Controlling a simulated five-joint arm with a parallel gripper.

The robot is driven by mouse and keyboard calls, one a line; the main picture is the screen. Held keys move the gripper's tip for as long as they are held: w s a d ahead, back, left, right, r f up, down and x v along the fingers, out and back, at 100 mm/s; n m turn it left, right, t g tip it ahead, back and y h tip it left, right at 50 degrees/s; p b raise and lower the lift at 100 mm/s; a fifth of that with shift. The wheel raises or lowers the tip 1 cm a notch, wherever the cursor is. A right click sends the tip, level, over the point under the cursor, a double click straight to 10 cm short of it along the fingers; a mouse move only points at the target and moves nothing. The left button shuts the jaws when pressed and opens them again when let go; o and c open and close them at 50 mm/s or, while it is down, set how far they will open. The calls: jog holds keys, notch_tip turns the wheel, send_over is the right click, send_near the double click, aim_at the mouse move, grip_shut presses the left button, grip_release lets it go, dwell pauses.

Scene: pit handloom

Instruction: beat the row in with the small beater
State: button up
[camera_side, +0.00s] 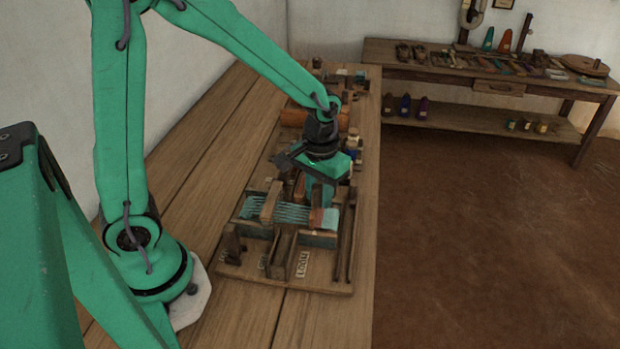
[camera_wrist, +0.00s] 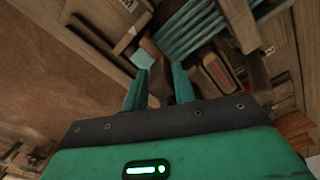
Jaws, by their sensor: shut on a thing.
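My gripper (camera_side: 320,194) is over the right end of the small loom on the board. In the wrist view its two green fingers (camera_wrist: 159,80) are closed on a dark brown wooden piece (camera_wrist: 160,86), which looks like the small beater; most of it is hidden. In the side view a reddish-brown block (camera_side: 316,218) shows at the fingertips, by the threads. The teal warp threads (camera_side: 289,214) stretch across the loom, and also show in the wrist view (camera_wrist: 192,32). I cannot tell whether the held piece touches them. A wooden bar (camera_side: 270,203) stands across the threads to the left.
The board (camera_side: 229,270) lies on the wooden bench (camera_side: 207,145). An open wooden box (camera_side: 282,255) and a LOOM label (camera_side: 303,264) are at its front. An orange roll (camera_side: 294,117) lies behind. A side table (camera_side: 475,75) with tools stands apart at the back right.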

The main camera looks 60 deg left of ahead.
jog(key=shift+a+r, duration=0.1)
jog(key=shift+r, duration=0.05)
jog(key=shift+c, duration=0.4)
jog(key=shift+s+a, duration=2.45)
jog(key=shift+s, duration=0.3)
jog(key=o, duration=0.8)
jog(key=shift+w, duration=0.1)
jog(key=shift+r, duration=3.15)
jog(key=shift+r, duration=0.15)
